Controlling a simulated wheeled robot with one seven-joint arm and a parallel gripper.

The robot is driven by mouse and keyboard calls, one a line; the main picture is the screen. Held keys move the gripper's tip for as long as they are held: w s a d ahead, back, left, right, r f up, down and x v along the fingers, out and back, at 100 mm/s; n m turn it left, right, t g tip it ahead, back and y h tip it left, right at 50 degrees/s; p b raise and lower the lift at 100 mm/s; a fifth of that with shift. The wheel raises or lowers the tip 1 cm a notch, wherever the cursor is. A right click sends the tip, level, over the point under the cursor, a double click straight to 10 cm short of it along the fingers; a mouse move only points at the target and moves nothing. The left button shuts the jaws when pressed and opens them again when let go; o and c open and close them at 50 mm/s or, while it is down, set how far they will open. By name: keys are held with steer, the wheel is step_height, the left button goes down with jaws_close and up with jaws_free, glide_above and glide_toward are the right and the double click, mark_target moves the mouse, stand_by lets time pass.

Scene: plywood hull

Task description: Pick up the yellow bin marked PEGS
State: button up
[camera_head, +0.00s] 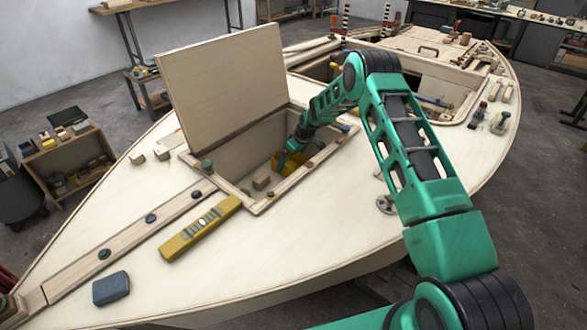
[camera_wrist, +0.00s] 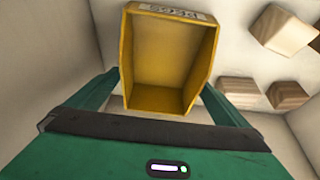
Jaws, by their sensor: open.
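The yellow bin (camera_wrist: 163,50) marked PEGS shows in the wrist view. Its open top faces the camera, and the label on its far rim reads upside down. My gripper (camera_wrist: 161,82) is open, with one green finger at each side of the bin's near part. I cannot tell whether the fingers touch it. In the head view my gripper (camera_head: 284,160) reaches down into the open hatch, and only a little of the yellow bin (camera_head: 276,163) shows past it.
The hatch lid (camera_head: 225,85) stands open behind the opening. Several wooden blocks (camera_wrist: 285,30) lie right of the bin in the wrist view. The hatch frame (camera_head: 222,183) surrounds the opening. A yellow spirit level (camera_head: 200,228) and a dark blue block (camera_head: 111,288) lie on the deck.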

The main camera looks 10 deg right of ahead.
steer(key=c, duration=1)
